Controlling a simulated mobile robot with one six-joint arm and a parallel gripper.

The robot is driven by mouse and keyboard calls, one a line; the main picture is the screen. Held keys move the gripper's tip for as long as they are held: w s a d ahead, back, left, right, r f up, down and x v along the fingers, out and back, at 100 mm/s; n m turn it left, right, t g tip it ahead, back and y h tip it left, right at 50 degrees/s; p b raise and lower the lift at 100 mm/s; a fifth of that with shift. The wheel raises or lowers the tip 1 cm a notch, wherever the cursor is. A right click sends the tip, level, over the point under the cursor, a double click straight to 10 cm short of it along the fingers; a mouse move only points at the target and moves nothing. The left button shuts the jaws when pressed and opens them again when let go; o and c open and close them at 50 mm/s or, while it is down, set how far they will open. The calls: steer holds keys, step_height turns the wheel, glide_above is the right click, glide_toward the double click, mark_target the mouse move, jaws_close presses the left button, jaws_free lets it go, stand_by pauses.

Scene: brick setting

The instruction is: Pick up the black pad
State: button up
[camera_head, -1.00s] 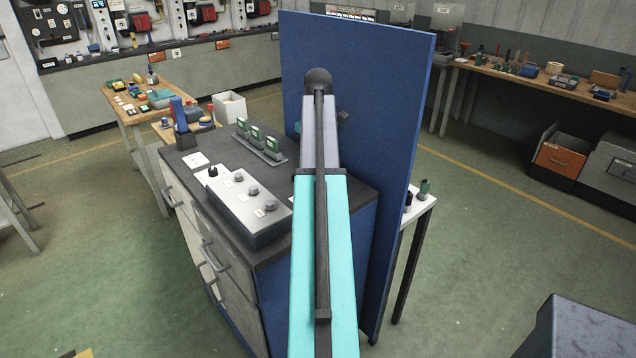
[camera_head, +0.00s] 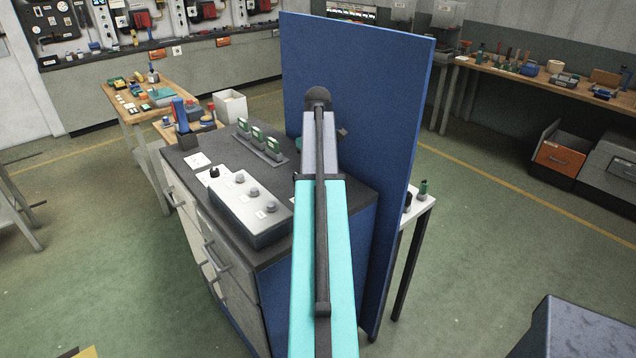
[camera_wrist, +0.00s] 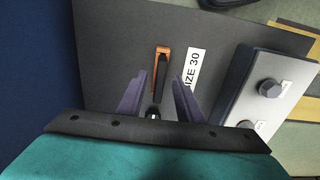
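In the wrist view my gripper (camera_wrist: 157,79) is open, its two purple-grey fingers apart over the dark cabinet top (camera_wrist: 110,40). A narrow piece, black with orange at its end and edge (camera_wrist: 160,65), lies on that top in line with the gap between the fingers. It may be the black pad; I cannot tell for sure. Nothing shows held between the fingertips. A small dark thing with a white spot (camera_wrist: 153,113) shows between the finger bases, and I cannot tell what it is. In the head view my arm hides the gripper and this piece.
A white label reading "IZE 30" (camera_wrist: 192,72) lies beside the piece. A grey control box with knobs (camera_head: 245,208) stands to the right in the wrist view. A tall blue panel (camera_head: 375,130) stands close to my arm. Green-topped blocks (camera_head: 259,142) stand farther back on the cabinet.

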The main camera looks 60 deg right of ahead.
steer(key=shift+f, duration=0.8)
steer(key=shift+c, duration=0.5)
jaws_close()
